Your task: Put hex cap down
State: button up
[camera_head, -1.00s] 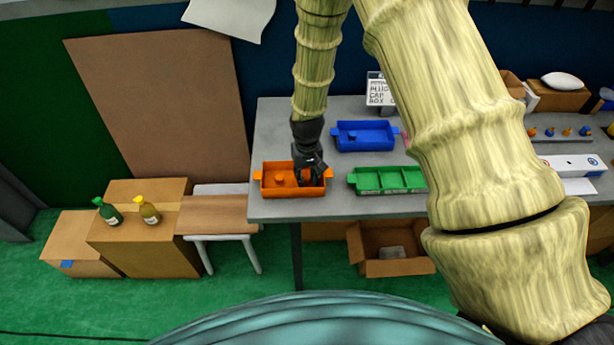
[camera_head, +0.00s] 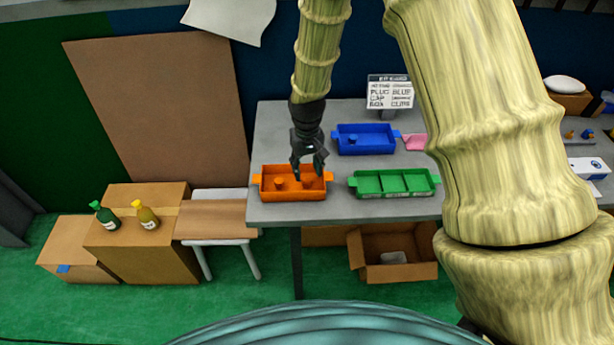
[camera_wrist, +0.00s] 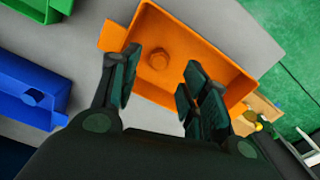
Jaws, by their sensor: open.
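My gripper (camera_head: 309,169) is open and empty, pointing down just above the right part of the orange tray (camera_head: 275,195). An orange hex cap (camera_head: 308,183) rests on the tray floor below the fingers. In the wrist view the hex cap (camera_wrist: 158,60) shows a six-sided head and lies beyond the parted fingertips (camera_wrist: 161,75), apart from them. A second small orange piece (camera_head: 280,184) sits in the left part of the tray; in the wrist view the right finger seems to cover it.
A green divided tray (camera_head: 393,194) stands to the right, and a blue tray (camera_head: 366,151) with a blue piece stands behind. A sign (camera_head: 390,92) is at the back. Bare grey table (camera_head: 272,135) lies behind the orange tray. My arm hides the table's right part.

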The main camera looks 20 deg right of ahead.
aim_at(307, 181)
notch_tip(307, 181, up, 6)
jog(key=b, duration=0.1)
jog(key=shift+r+b, duration=0.2)
jog(key=shift+b, duration=0.15)
